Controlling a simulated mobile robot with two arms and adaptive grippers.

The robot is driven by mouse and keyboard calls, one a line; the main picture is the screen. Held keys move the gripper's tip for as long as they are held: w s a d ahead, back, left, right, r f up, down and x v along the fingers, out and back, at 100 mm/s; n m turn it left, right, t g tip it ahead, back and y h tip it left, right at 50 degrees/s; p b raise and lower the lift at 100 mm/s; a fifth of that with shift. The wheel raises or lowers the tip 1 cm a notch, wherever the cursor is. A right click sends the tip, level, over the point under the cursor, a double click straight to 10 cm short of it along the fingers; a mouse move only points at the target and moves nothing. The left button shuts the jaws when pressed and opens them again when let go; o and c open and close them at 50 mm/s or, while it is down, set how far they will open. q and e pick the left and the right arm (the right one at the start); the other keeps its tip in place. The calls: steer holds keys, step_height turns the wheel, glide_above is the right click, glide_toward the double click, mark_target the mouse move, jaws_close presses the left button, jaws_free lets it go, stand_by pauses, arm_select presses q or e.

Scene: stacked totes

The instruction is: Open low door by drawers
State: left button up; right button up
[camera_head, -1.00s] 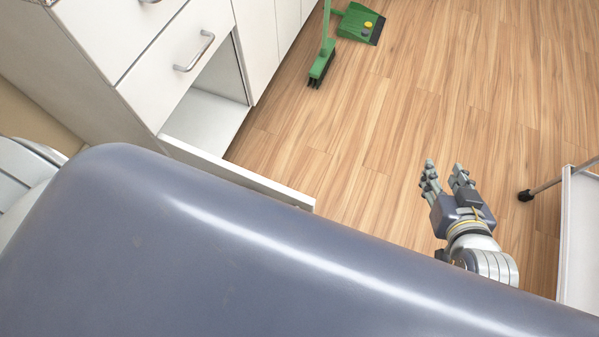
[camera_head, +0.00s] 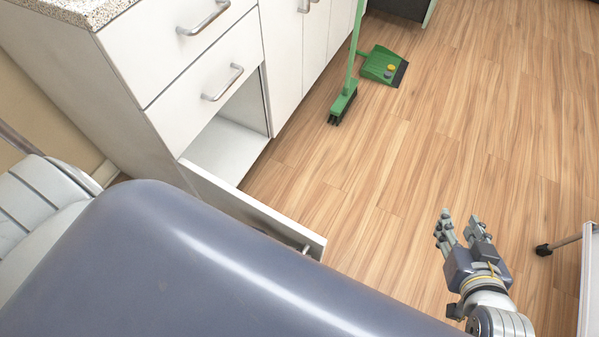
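A low white door (camera_head: 255,212) by the drawers stands swung out from the cabinet, its compartment (camera_head: 228,146) open and empty where I can see it. A small part of its metal handle (camera_head: 303,249) shows near the door's free end. My own body hides the lower part of the door. Two white drawers, the upper one (camera_head: 165,45) and the lower one (camera_head: 205,88), are shut above the compartment. My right gripper (camera_head: 462,228) is open and empty over the floor, to the right of the door and apart from it. My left gripper is not in view.
A green broom (camera_head: 344,100) and a green dustpan (camera_head: 383,66) are on the wooden floor in front of the cabinets. A white cart or stand (camera_head: 590,280) with a dark wheel is at the right edge. The floor between is clear.

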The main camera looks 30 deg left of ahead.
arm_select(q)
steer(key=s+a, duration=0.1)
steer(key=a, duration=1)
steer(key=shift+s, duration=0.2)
